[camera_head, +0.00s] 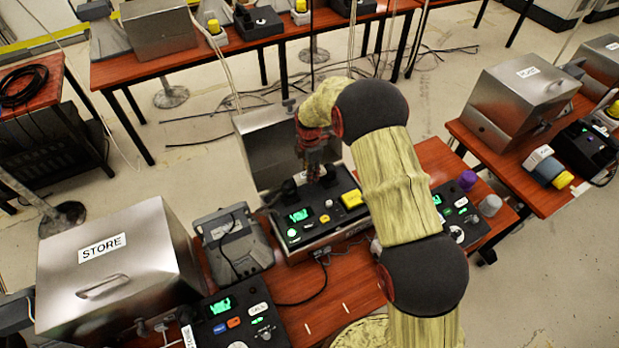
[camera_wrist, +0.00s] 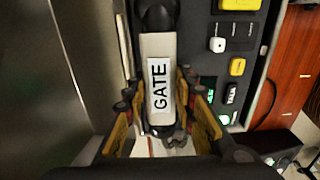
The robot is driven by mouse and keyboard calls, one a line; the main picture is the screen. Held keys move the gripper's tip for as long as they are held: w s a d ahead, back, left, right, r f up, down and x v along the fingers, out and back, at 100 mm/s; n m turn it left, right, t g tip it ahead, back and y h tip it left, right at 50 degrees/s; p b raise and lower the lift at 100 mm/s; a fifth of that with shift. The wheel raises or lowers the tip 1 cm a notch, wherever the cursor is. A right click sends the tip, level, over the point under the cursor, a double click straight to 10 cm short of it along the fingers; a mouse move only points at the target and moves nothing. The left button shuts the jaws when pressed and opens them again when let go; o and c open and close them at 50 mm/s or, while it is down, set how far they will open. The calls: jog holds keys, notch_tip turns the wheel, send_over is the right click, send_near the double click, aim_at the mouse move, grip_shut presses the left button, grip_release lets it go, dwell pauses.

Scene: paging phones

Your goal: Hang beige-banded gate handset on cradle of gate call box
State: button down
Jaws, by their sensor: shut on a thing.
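The gate handset (camera_wrist: 159,53) is black with a beige band labelled GATE. My gripper (camera_wrist: 160,118) is shut around its band, one finger on each side. In the head view my gripper (camera_head: 318,168) is over the back part of the gate call box (camera_head: 322,222), a dark panel with a green display and a yellow block. The handset lies along the panel's edge in the wrist view, beside the buttons. The cradle is mostly hidden by the handset and my gripper. I cannot tell whether the handset touches it.
A steel hood (camera_head: 262,140) stands close behind the call box. A STORE steel box (camera_head: 115,270), a grey device (camera_head: 232,243) and another call box (camera_head: 238,320) stand to the left. A further panel (camera_head: 455,212) with purple and grey knobs is on the right, beyond my arm.

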notch_tip(320, 180, down, 2)
jog(key=c, duration=1.5)
grip_release()
jog(key=shift+f, duration=0.1)
jog(key=shift+o, duration=0.2)
